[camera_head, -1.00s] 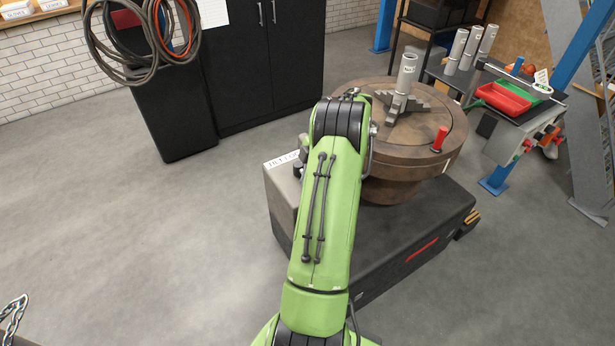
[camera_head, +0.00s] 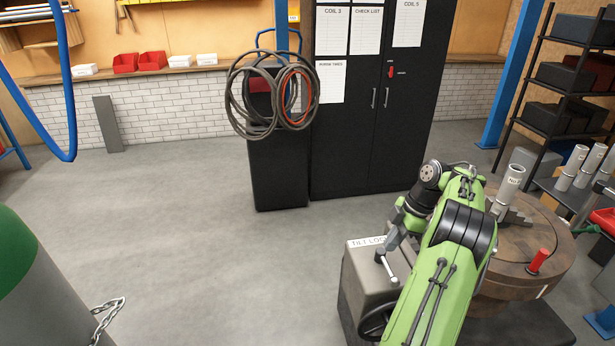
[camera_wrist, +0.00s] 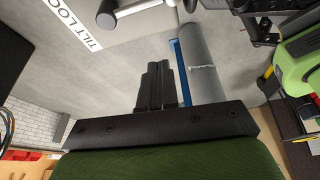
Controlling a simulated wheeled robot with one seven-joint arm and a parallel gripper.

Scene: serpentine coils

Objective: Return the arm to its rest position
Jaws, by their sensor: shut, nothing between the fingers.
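My green arm reaches forward at the lower right of the head view, its elbow bent and its wrist hanging to the left. The TILT LOCK label (camera_wrist: 76,27) shows at the upper left there, apart from the fingers.
The round brown table (camera_head: 540,262) with a metal tube (camera_head: 509,188) and red handle (camera_head: 538,260) stands right of the arm. Black cabinets (camera_head: 365,110) are behind. A green-topped gas cylinder (camera_head: 40,290) with a chain stands at left. The floor between is clear.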

